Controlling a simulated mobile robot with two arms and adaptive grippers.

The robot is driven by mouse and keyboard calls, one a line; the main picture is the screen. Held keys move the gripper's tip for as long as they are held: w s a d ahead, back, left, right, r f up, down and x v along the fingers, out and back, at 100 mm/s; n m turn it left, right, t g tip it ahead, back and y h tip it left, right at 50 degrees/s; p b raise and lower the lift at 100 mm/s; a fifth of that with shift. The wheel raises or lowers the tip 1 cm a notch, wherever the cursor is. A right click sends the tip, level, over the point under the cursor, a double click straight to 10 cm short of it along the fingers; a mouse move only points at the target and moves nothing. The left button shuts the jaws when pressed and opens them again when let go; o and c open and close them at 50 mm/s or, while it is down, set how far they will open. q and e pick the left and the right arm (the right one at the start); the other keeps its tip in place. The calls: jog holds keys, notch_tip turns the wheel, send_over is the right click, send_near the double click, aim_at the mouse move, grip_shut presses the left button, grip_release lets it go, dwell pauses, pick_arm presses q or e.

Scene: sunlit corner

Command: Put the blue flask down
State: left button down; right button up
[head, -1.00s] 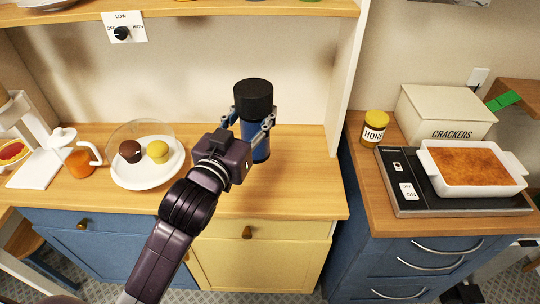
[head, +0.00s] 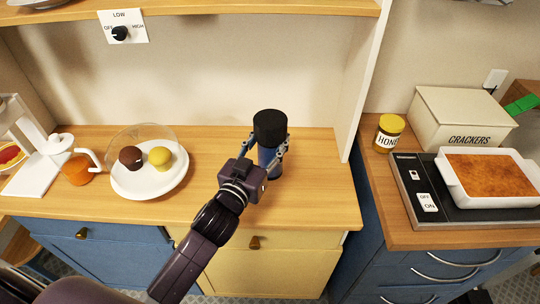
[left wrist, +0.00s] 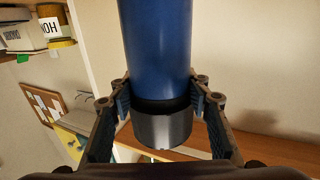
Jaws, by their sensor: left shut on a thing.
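The blue flask (head: 267,159) with a black cap (head: 270,126) stands upright at the wooden counter (head: 310,195), in front of the back wall. My left gripper (head: 269,147) is shut on it, with one finger on each side. I cannot tell whether its base touches the counter. In the left wrist view the blue body (left wrist: 155,45) and dark cap fill the middle, between both fingers (left wrist: 160,105). My right gripper is not in view.
A white plate (head: 125,190) with two cupcakes and a clear dome sits left of the flask. A honey jar (head: 388,134), cracker box (head: 460,118) and baking dish (head: 490,190) are right. The counter right of the flask is clear.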

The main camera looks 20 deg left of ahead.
aim_at(265, 163)
pick_arm(q)
jog(key=shift+f, duration=0.6)
notch_tip(265, 163, down, 4)
jog(key=shift+f, duration=0.1)
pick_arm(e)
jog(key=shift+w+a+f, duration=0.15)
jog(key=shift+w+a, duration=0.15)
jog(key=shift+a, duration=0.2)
pick_arm(q)
jog(key=shift+f, duration=0.1)
jog(key=shift+f+b, duration=0.15)
jog(key=shift+b, duration=0.2)
jog(key=c, duration=1)
grip_release()
jog(key=shift+c, duration=0.2)
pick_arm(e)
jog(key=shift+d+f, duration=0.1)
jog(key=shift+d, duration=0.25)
